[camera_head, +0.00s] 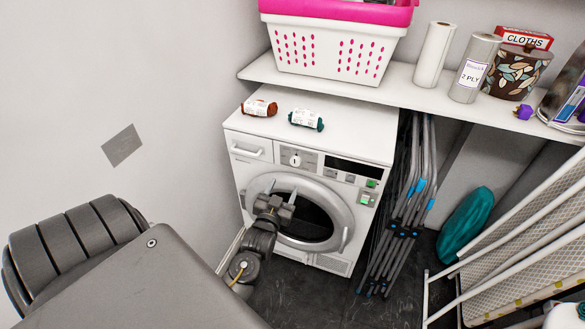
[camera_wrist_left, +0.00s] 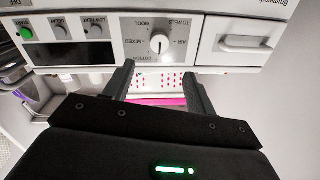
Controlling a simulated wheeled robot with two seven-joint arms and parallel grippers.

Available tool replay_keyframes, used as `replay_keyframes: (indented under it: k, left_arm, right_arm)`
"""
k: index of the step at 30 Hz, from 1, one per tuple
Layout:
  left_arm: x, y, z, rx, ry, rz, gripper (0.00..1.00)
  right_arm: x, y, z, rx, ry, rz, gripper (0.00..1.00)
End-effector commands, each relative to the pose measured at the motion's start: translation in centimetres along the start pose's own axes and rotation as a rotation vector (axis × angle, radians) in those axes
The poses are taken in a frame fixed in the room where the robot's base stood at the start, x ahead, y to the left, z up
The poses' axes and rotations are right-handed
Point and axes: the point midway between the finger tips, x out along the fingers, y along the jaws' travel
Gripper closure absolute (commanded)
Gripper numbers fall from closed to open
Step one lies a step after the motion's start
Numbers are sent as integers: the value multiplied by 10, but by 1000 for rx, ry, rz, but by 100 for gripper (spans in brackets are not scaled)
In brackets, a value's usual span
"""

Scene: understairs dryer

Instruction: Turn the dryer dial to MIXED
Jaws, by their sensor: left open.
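The white dryer (camera_head: 335,148) stands under the shelf. Its round white dial (camera_head: 295,160) is on the front panel, right of the drawer in the head view. In the left wrist view the dial (camera_wrist_left: 159,43) has a pointer mark and is ringed by labels, MIXED among them; I cannot tell for sure which label it points at. My left gripper (camera_head: 274,206) is in front of the dryer door, below the dial. In the left wrist view its two fingers (camera_wrist_left: 160,82) are apart, with nothing between them, and the dial lies beyond their tips. My right gripper is not in view.
A pink-and-white basket (camera_head: 333,45) stands on the shelf above. A folded grey rack (camera_head: 404,200) leans right of the dryer. A wall is close on the left.

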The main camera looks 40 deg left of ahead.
Motion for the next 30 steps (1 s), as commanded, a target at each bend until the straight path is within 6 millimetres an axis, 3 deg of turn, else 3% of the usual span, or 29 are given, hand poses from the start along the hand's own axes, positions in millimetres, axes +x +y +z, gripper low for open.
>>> replay_keyframes:
  k: [5, 21, 30]
  left_arm:
    - [10, 0, 0, 1, 1, 0, 44]
    - [97, 0, 0, 1, -1, 1, 44]
    - [108, 1, 1, 0, -2, 2, 44]
  right_arm:
    - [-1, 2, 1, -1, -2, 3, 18]
    - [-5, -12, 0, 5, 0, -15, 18]
    - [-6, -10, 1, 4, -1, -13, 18]
